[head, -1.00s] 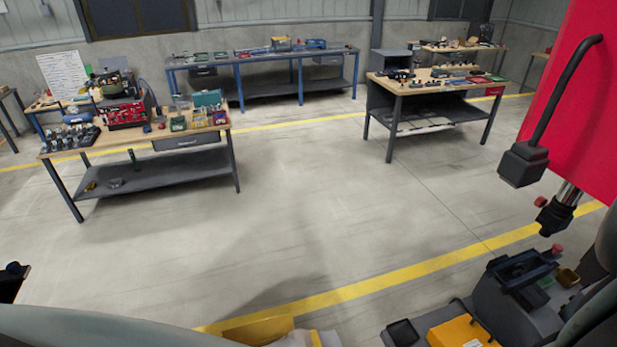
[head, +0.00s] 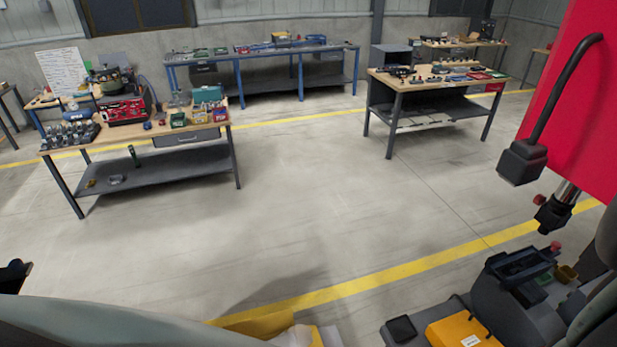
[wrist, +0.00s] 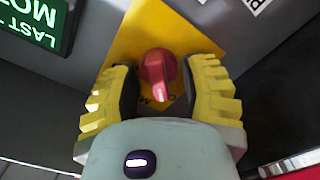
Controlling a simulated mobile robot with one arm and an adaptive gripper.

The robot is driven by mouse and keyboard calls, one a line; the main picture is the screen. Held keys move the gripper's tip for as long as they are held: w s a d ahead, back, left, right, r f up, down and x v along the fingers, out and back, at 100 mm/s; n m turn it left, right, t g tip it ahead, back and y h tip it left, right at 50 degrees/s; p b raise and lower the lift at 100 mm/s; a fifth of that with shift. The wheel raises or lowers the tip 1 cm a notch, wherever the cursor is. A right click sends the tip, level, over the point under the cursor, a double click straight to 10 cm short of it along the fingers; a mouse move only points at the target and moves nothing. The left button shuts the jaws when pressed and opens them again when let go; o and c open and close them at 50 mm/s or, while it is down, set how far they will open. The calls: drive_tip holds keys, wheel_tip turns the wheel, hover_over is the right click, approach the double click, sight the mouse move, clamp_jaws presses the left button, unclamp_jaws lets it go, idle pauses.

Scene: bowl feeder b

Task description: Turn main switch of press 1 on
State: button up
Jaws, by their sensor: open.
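In the wrist view, a red rotary switch knob (wrist: 157,72) sits on a yellow plate (wrist: 160,30) fixed to a grey panel. Lettering on the plate is partly hidden. My gripper (wrist: 163,88) is open, with one yellow ribbed finger on each side of the knob. The knob lies between the fingers, and I cannot tell whether either finger touches it. The knob's handle points down in the picture, toward my palm. The head view does not show the knob or the fingers clearly.
A green sign (wrist: 38,22) with white letters is left of the yellow plate. In the head view, a red panel (head: 585,110) with a black handle (head: 560,90) stands at right. Workbenches (head: 185,150) stand farther back. The floor between (head: 300,200) is clear.

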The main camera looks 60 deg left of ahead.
drive_tip(key=shift+c, duration=0.2)
clamp_jaws()
drive_tip(key=shift+f+b, duration=0.2)
drive_tip(key=shift+b, duration=0.35)
